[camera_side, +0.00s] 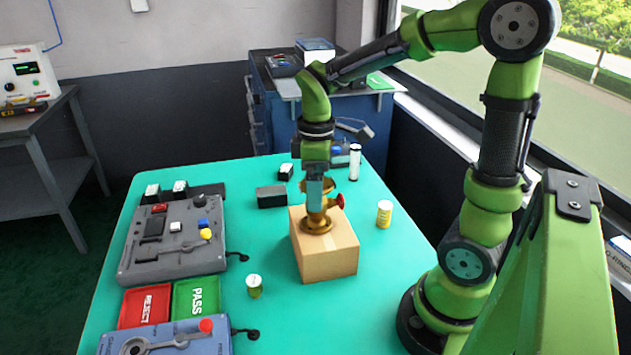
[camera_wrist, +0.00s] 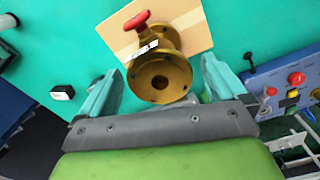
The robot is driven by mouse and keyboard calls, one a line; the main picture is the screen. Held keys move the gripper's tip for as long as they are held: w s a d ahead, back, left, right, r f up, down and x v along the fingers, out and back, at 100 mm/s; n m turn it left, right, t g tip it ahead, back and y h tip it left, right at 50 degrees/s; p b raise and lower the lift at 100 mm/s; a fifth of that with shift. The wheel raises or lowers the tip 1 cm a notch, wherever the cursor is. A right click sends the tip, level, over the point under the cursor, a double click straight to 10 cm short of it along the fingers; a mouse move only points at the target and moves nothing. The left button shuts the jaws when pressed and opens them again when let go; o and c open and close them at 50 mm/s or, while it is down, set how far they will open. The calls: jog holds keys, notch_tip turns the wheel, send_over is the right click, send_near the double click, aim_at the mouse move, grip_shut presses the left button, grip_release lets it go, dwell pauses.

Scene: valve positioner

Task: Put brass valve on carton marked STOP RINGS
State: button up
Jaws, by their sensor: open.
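The brass valve (camera_side: 317,221) with a red handwheel (camera_side: 340,200) stands upright on top of a cardboard carton (camera_side: 328,262). The carton's marking cannot be read. My gripper (camera_side: 316,190) is directly above the valve, pointing down. In the wrist view the valve (camera_wrist: 160,75) lies between the two teal fingers of my gripper (camera_wrist: 160,88), with gaps on both sides. The fingers are open. The carton (camera_wrist: 194,25) shows under the valve, and the red handwheel (camera_wrist: 137,20) points away from the gripper.
A dark box (camera_side: 271,196) is behind. Grey equipment (camera_side: 175,240), a red REJECT tray (camera_side: 145,306) and a green PASS tray (camera_side: 196,297) are left.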

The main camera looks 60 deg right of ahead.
notch_tip(320, 180, up, 8)
jog(key=shift+f, duration=0.15)
jog(key=shift+s+a+r, duration=0.1)
jog(key=shift+a+r, duration=0.05)
jog(key=shift+r, duration=0.1)
jog(key=s+a+m+t+y, duration=0.2)
jog(key=s+a+m+t, duration=0.4)
jog(key=a+m+t, duration=0.1)
jog(key=shift+s+a+f+m, duration=0.2)
jog(key=shift+a+f+m, duration=0.3)
jog(key=shift+m, duration=0.7)
jog(key=shift+o, duration=0.2)
jog(key=shift+a+r, duration=0.1)
jog(key=shift+r, duration=0.05)
